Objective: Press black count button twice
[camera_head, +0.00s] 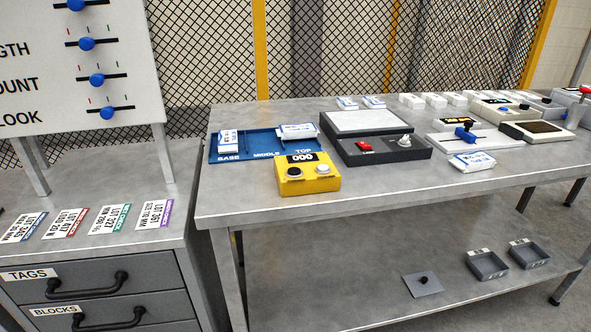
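The yellow counter box (308,176) stands near the front edge of the grey table, left of the table's middle. Its black button (294,172) is on the left of its top face and a white button (322,169) is on the right. A dark display (301,158) at its back reads 000. Neither of my grippers shows in the head view.
A blue tray (228,153) with white packets lies behind the counter. A dark scale-like device (418,153) with a red switch stands to its right. A slider panel (80,60) rises over the drawer cabinet (60,262) at left. The table front (370,193) is clear.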

